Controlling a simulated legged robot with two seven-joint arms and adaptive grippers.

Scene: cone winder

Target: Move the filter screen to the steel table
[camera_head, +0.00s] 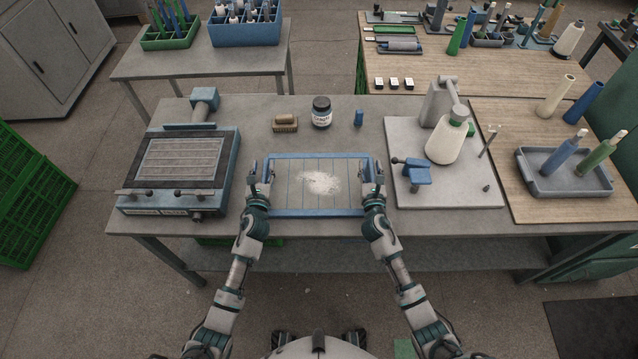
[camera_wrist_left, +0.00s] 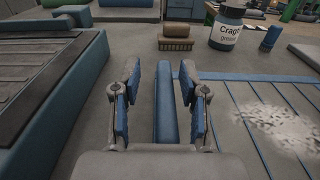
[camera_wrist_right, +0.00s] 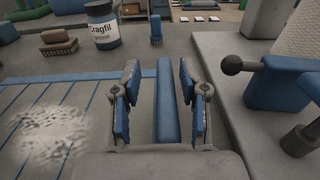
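The filter screen (camera_head: 290,210) is a blue rectangular frame with thin blue bars and a patch of white lint (camera_head: 319,182) in its middle. It lies flat near the front edge of the grey table (camera_head: 330,228). My left gripper (camera_head: 260,176) is at its left side. In the left wrist view its open fingers (camera_wrist_left: 160,95) straddle the blue frame bar (camera_wrist_left: 166,115), with gaps on both sides. My right gripper (camera_head: 372,174) is at the right side. In the right wrist view its open fingers (camera_wrist_right: 163,95) straddle the right frame bar (camera_wrist_right: 167,115), also with gaps. I cannot tell which table is the steel one.
A blue-grey machine unit (camera_head: 184,160) stands left of the screen. A brush (camera_head: 285,124), a dark labelled jar (camera_head: 322,112) and a small blue object (camera_head: 359,118) stand behind it. A plate with a cone and blue clamp (camera_head: 417,172) is at right. Another table (camera_head: 185,65) stands at back left.

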